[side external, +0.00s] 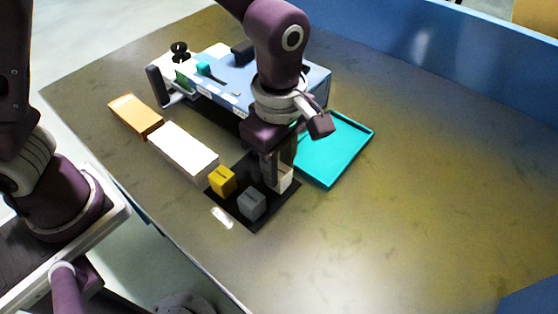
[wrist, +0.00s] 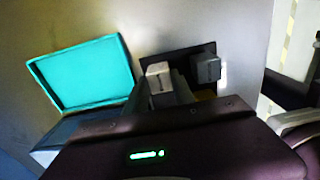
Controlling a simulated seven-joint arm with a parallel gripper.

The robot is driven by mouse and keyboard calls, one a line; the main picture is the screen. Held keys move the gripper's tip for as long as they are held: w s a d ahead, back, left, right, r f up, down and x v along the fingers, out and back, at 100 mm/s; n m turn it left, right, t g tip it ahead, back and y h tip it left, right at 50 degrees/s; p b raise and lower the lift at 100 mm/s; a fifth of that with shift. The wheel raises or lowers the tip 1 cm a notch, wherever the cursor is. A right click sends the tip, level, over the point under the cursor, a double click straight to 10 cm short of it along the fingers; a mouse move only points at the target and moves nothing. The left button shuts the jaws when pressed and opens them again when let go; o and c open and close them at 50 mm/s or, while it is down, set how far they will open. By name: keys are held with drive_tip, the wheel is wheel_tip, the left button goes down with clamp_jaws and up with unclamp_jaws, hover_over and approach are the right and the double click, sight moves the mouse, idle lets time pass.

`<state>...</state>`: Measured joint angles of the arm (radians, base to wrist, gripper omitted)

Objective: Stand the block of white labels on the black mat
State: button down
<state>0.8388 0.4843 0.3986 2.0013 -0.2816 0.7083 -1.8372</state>
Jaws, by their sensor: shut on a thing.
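The block of white labels (side external: 285,181) is between the fingers of my gripper (side external: 278,177), over the right part of the black mat (side external: 275,209). It looks upright; I cannot tell whether its base touches the mat. In the wrist view the pale block (wrist: 160,76) shows at the fingertips of my gripper (wrist: 164,90), and part of the mat (wrist: 180,53) shows behind it. The fingers are shut on the block and hide part of it. A yellow block (side external: 222,181) and a grey block (side external: 252,204) stand on the mat, to the left of the white one.
A teal tray (side external: 350,150) lies close to the right of the mat. A blue-and-white machine (side external: 220,98) stands behind. A white-topped box (side external: 183,150) and an orange-topped box (side external: 135,115) lie to the left. The table's right side is clear.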

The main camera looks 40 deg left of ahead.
drive_tip(key=c, duration=1)
unclamp_jaws()
drive_tip(key=shift+f, duration=0.1)
